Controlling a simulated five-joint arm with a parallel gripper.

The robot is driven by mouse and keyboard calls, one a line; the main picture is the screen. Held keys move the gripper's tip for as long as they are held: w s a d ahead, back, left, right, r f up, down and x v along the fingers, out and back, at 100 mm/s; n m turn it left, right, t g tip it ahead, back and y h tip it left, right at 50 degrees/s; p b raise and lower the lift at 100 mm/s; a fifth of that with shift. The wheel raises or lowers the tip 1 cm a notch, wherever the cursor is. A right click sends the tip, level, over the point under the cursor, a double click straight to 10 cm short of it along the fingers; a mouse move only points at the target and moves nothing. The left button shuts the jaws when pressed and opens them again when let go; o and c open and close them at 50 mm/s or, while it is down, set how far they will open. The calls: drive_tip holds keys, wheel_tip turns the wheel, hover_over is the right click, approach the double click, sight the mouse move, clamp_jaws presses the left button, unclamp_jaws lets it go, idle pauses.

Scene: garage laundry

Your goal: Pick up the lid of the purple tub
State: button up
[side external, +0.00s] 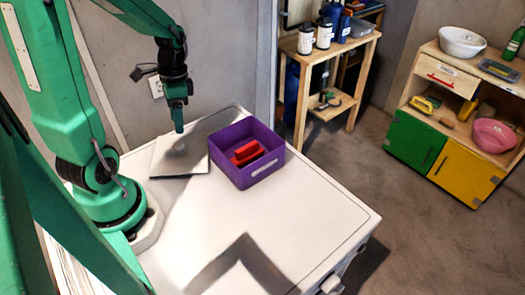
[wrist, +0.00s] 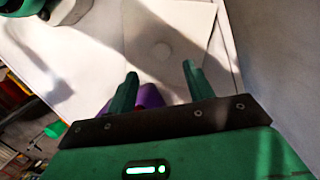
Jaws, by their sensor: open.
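The lid (side external: 166,161) is a thin, pale square sheet lying flat on the white worktop, left of the tub. The purple tub (side external: 261,175) stands upright and uncovered, with a red object (side external: 248,152) inside. A strip of the tub (wrist: 150,97) shows between my fingers in the wrist view. My gripper (side external: 179,130) is open and empty, pointing down above the lid. In the wrist view, the fingers of my gripper (wrist: 160,70) stand apart.
The white worktop (side external: 300,215) is clear in front and to the right of the tub. A wooden shelf (side external: 327,62) with jars stands behind. A cabinet (side external: 449,142) with green and yellow doors stands at the far right.

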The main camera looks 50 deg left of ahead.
sight(177, 145)
drive_tip(key=shift+f, duration=0.1)
drive_tip(key=shift+s+d+f, duration=0.1)
drive_tip(key=shift+s+f, duration=0.05)
drive_tip(key=shift+f, duration=0.45)
drive_tip(key=shift+s+f, duration=0.1)
drive_tip(key=shift+f, duration=0.5)
drive_tip(key=shift+s+f, duration=0.25)
drive_tip(key=shift+f, duration=0.5)
drive_tip(key=shift+s+f, duration=0.2)
drive_tip(key=shift+f, duration=0.55)
drive_tip(key=shift+s+d+f, duration=0.1)
drive_tip(key=shift+s+f, duration=0.05)
drive_tip(key=shift+f, duration=0.85)
drive_tip(key=shift+c, duration=0.2)
drive_tip(key=c, duration=1)
